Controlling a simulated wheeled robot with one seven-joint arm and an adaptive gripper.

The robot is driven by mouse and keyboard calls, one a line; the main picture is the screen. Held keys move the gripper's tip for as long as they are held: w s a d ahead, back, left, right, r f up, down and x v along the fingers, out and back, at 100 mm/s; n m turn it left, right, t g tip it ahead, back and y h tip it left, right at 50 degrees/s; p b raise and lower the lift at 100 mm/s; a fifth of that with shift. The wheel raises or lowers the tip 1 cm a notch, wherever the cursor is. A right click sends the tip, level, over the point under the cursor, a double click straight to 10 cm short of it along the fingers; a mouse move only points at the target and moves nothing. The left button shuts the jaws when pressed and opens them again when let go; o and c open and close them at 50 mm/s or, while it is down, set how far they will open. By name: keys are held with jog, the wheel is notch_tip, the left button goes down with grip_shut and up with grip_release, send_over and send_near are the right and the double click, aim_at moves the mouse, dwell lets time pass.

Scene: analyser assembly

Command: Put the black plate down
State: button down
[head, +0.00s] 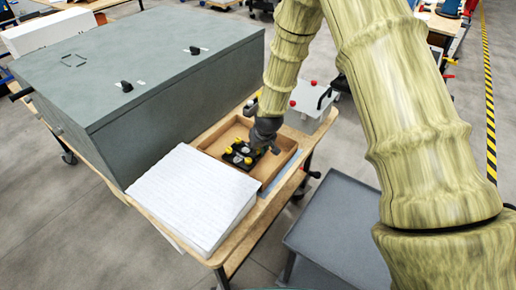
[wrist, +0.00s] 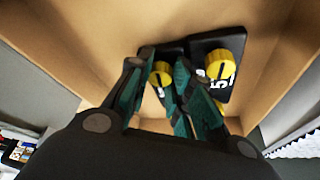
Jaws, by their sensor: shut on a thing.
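My gripper (head: 259,147) reaches down into a wooden tray (head: 284,163) on the cart. In the wrist view its two teal-lined fingers (wrist: 158,75) are closed around the yellow knob (wrist: 161,73) of a black plate (wrist: 169,51). Beside it on the right is another black plate (wrist: 207,44) with a yellow knob and a white "5". In the head view the black plates (head: 238,161) with several yellow knobs appear as a cluster inside the tray, partly behind my gripper. I cannot tell whether the held plate touches the tray floor.
A white ribbed block (head: 190,200) stands directly in front of the tray. A large grey cabinet (head: 140,80) is to its left. A light box with red knobs (head: 311,98) sits behind the tray. A grey table (head: 340,225) stands to the right, below my arm.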

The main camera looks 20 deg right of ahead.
jog(key=shift+s+r, duration=0.1)
jog(key=shift+s, duration=0.1)
jog(key=c, duration=1.5)
grip_release()
jog(key=shift+w+f, duration=0.1)
jog(key=shift+f, duration=0.1)
jog(key=shift+c, duration=0.2)
jog(key=shift+r, duration=0.1)
jog(key=b+v, duration=0.3)
jog(key=v, duration=0.9)
jog(key=shift+r, duration=0.1)
